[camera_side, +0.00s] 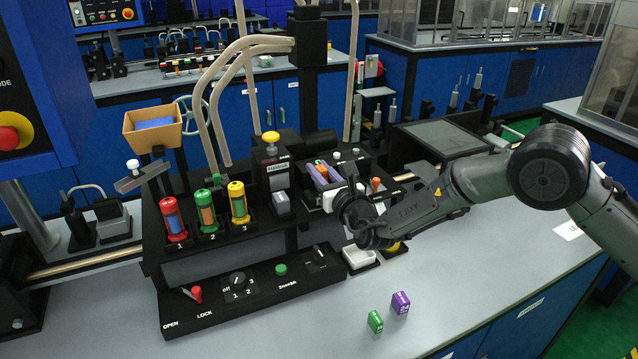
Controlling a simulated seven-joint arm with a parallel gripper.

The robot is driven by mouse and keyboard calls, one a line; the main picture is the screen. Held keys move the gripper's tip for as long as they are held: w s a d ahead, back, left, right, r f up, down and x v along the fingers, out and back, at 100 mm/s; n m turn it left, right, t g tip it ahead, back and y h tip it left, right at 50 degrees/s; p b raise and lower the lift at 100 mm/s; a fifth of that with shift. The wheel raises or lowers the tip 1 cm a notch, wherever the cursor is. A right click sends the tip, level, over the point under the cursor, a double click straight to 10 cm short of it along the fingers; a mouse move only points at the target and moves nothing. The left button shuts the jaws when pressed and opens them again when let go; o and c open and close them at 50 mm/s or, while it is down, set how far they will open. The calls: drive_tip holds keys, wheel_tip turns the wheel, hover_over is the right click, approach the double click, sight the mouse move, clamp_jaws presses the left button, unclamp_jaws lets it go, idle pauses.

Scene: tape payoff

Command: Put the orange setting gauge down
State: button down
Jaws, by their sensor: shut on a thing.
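My gripper (335,198) is at the right end of the black machine, low over a small station with coloured parts. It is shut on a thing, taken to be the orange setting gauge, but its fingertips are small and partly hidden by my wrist. An orange piece (321,164) shows just beyond the gripper, beside a purple bar (318,180). Another orange piece (376,184) stands behind my wrist. I cannot tell from this view which orange piece is the gauge, or whether it touches what is under it.
A green block (375,321) and a purple block (400,303) stand on the grey bench (470,270). Red, green and yellow canisters (207,212) stand left on the machine. The front right bench is clear.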

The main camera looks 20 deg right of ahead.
drive_tip(key=shift+w+f, duration=0.15)
drive_tip(key=shift+f, duration=1.55)
drive_tip(key=shift+f, duration=0.2)
drive_tip(key=c, duration=0.8)
unclamp_jaws()
drive_tip(key=shift+o, duration=0.2)
drive_tip(key=shift+r, duration=0.15)
drive_tip(key=shift+s, duration=0.3)
drive_tip(key=s, duration=1.1)
drive_tip(key=shift+s, duration=0.25)
